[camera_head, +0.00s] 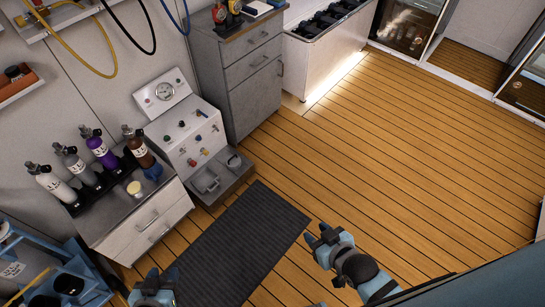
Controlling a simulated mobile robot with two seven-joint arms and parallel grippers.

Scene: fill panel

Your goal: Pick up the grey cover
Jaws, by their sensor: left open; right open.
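The fill panel (188,128) stands by the wall at upper left, with a round gauge and several coloured knobs on its sloped front. Grey parts with handles sit low at its front, one at left (206,181) and one at right (234,160); I cannot tell for sure which is the grey cover. My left gripper (154,281) is open at the bottom edge, well below the panel in the picture. My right gripper (321,236) is open over the floor by the mat's right end. Both are empty and apart from the panel.
A dark mat (235,250) lies on the wooden floor in front of the panel. A grey drawer cabinet (240,75) stands behind. The floor at right (420,150) is clear.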

